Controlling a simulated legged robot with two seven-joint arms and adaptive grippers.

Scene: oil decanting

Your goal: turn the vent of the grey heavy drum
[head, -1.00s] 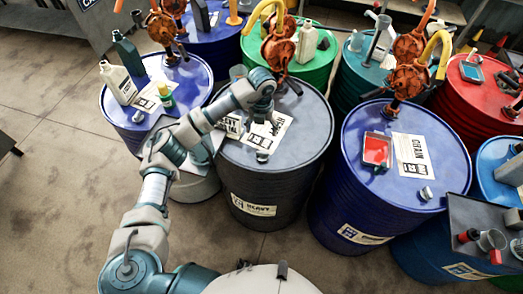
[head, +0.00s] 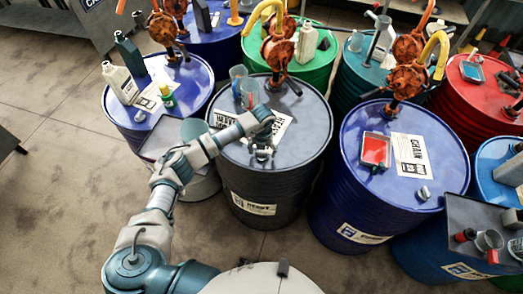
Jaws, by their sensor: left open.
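The grey heavy drum (head: 300,128) stands in the middle of the head view, with a white label on its lid and another on its side. My left gripper (head: 263,150) is open and points down at the front part of the lid. It is over the spot where the small metal vent sits, and it covers the vent, so I cannot tell whether the fingers touch it. My right gripper is not in view.
An orange hand pump (head: 278,52) rises from the back of the grey drum. A blue drum (head: 350,150) with a red tray (head: 376,150) stands close on the right.

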